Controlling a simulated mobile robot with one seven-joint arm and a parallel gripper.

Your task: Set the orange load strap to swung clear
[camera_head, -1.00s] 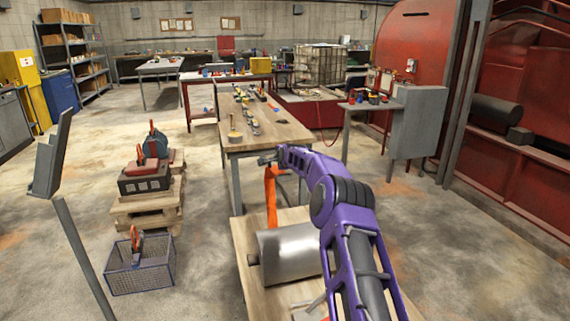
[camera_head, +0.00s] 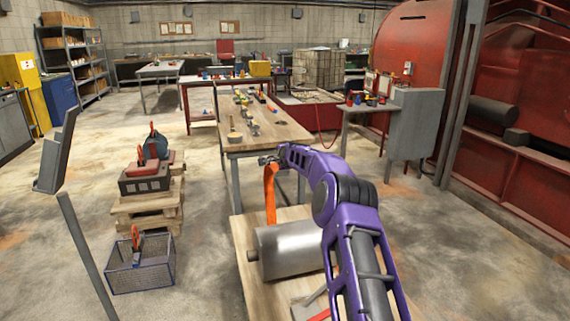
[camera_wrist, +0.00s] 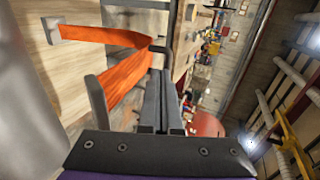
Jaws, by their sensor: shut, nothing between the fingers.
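The orange load strap (camera_head: 270,190) stands at the far left end of the near wooden bench, beyond a grey metal cylinder (camera_head: 291,250). In the wrist view the strap (camera_wrist: 118,80) shows as two orange bands meeting at a bend, with a grey end piece at the left. My gripper (camera_head: 268,160) is at the top of the strap in the head view. In the wrist view its fingers (camera_wrist: 163,105) are shut and empty, close beside the strap's bend. I cannot tell whether they touch it.
The near bench (camera_head: 244,284) carries the cylinder below my arm. A longer wooden table (camera_head: 270,135) with several small parts stands just behind. A pallet (camera_head: 150,208) with equipment and a wire basket (camera_head: 142,265) are on the floor at left. Floor at right is open.

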